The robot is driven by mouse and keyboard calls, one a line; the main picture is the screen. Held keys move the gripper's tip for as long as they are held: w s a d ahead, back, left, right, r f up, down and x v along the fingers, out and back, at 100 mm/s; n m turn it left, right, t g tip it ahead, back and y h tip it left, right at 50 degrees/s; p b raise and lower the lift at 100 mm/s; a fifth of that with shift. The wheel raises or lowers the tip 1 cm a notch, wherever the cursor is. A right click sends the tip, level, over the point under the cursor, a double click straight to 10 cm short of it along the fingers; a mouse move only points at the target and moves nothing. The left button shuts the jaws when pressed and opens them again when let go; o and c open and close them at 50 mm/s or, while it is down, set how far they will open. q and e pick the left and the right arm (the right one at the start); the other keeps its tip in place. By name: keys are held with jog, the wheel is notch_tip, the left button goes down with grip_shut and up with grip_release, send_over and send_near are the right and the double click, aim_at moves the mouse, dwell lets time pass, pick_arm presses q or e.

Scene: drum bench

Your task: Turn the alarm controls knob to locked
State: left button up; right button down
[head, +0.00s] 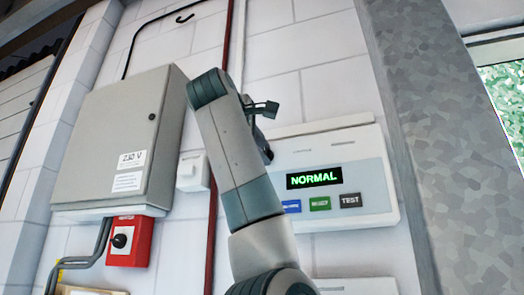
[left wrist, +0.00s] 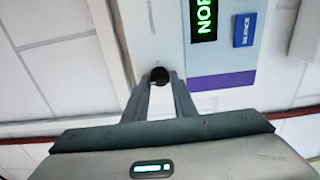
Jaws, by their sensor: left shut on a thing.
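The alarm panel (head: 375,165) is a white wall box with a green NORMAL display (head: 313,179). The small dark alarm controls knob (left wrist: 159,74) shows in the left wrist view, on the white panel face near the display. My left gripper (left wrist: 160,83) is shut on the knob, with one finger on each side of it. In the head view my left arm stands in front of the panel's left part and hides the knob and fingertips. I cannot tell which way the knob points. My right gripper is in neither view.
Blue, green (head: 320,203) and black buttons sit below the display. A grey 230 V cabinet (head: 125,135) hangs at the left, above a red switch box (head: 130,241). A grey post (head: 425,120) stands right of the panel. A red pipe runs down behind my arm.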

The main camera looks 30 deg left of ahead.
pick_arm(q)
jog(key=shift+n, duration=0.3)
jog(key=o, duration=1)
jog(key=shift+s, duration=0.1)
pick_arm(e)
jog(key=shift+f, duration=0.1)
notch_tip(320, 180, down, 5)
jog(key=b, duration=0.5)
pick_arm(q)
jog(key=b+v, duration=0.1)
jog(key=v, duration=1.6)
jog(key=shift+s+f, duration=0.1)
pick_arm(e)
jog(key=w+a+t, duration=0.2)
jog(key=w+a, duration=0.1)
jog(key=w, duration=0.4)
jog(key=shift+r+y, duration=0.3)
pick_arm(q)
jog(key=shift+a, duration=0.1)
